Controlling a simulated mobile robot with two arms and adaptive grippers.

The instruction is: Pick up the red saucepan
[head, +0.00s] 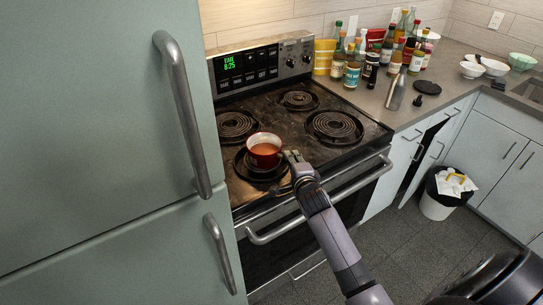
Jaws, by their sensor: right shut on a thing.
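The red saucepan (264,146) is small, with a pale rim and an orange-red inside. It is at the front left coil of the stove (275,110); I cannot tell whether it touches the coil or is just above it. My right gripper (290,157) is at the saucepan's right side, shut on its handle, which is mostly hidden by the fingers. My left gripper is not in view.
The bare coils (335,125) lie right of and behind the saucepan. The oven handle (320,199) runs along the stove front below my right arm. A tall fridge (90,130) stands close on the left. Bottles (353,70) crowd the counter at the back right.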

